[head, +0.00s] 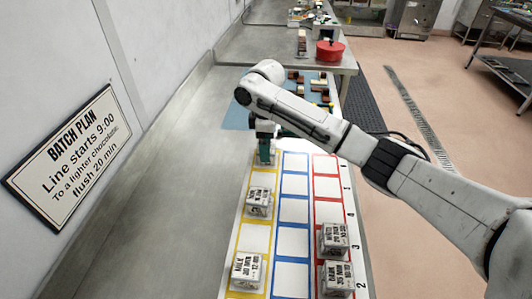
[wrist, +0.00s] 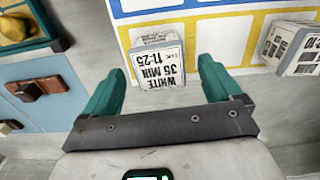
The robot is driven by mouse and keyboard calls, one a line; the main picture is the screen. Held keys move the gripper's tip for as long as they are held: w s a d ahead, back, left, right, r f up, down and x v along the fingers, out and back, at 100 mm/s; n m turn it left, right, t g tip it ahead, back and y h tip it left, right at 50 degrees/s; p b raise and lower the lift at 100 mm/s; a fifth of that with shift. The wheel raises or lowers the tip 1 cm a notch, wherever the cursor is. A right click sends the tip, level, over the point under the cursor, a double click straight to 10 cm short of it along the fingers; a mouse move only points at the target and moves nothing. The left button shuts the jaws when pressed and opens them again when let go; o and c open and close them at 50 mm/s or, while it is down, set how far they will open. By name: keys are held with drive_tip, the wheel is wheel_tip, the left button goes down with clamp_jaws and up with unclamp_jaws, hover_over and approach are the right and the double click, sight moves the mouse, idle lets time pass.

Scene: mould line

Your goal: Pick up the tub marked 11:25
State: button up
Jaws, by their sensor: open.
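The tub marked 11:25 (wrist: 158,62) is a pale box in the wrist view. Its label reads WHITE 35 MIN 11:25, upside down. It stands between the two green fingers of my gripper (wrist: 160,78), which are open with one on each side. I see a gap on both sides and no contact. In the head view my gripper (head: 264,150) is over the far end of the yellow column, and the tub there (head: 262,162) is mostly hidden behind it.
Two more tubs stand nearer in the yellow column (head: 258,202) (head: 247,271). Two stand in the red column (head: 334,240) (head: 337,278). The blue column (head: 292,240) is clear. A blue mat (head: 236,117) with small pieces lies beyond. A wall sign (head: 70,157) is at left.

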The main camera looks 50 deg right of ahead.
drive_tip(key=shift+d+f, duration=0.1)
drive_tip(key=shift+f, duration=1.65)
drive_tip(key=c, duration=1.1)
drive_tip(key=shift+r, duration=0.1)
drive_tip(key=shift+r, duration=0.4)
drive_tip(key=s+a+r+p, duration=0.1)
drive_tip(key=s+r+p, duration=0.2)
drive_tip(key=r, duration=0.3)
drive_tip(key=s+a+r+p, duration=0.1)
drive_tip(key=s+r+p, duration=0.1)
drive_tip(key=s+r, duration=0.4)
drive_tip(key=s+a+r+p, duration=0.2)
drive_tip(key=s+r+p, duration=0.1)
drive_tip(key=r, duration=0.4)
drive_tip(key=shift+s+p, duration=0.35)
drive_tip(key=shift+s, duration=0.4)
